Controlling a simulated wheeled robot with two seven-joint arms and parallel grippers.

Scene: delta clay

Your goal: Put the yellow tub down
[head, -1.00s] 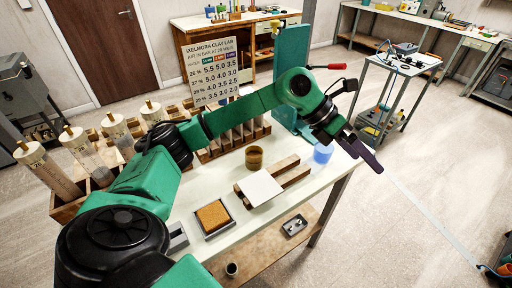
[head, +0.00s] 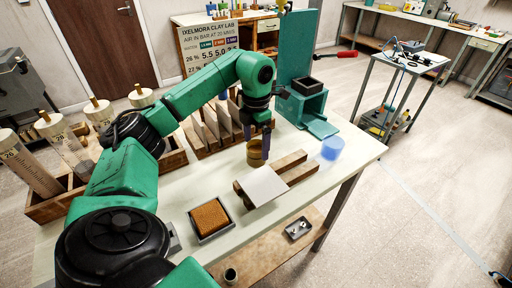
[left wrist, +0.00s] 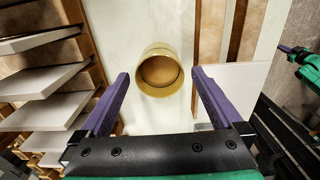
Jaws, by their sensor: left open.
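The yellow tub (head: 254,158), a round amber-brown cup, stands upright on the white table behind two wooden bars. My left gripper (head: 260,146) is over it, pointing down with its purple fingers, one passing in front of the tub in the head view. In the left wrist view the tub (left wrist: 160,82) shows its open top between the spread fingertips of my left gripper (left wrist: 160,73); nothing is clamped. A green part with a purple tip at the right edge there looks like my right gripper (left wrist: 288,49); its opening is unclear.
A white tile (head: 262,186) lies across the wooden bars (head: 299,169), close to the tub. A rack of upright boards (head: 205,130) stands at the left. A translucent blue cylinder (head: 332,148) and a green machine (head: 302,105) are at the right. An orange-brown block tray (head: 211,219) is nearer.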

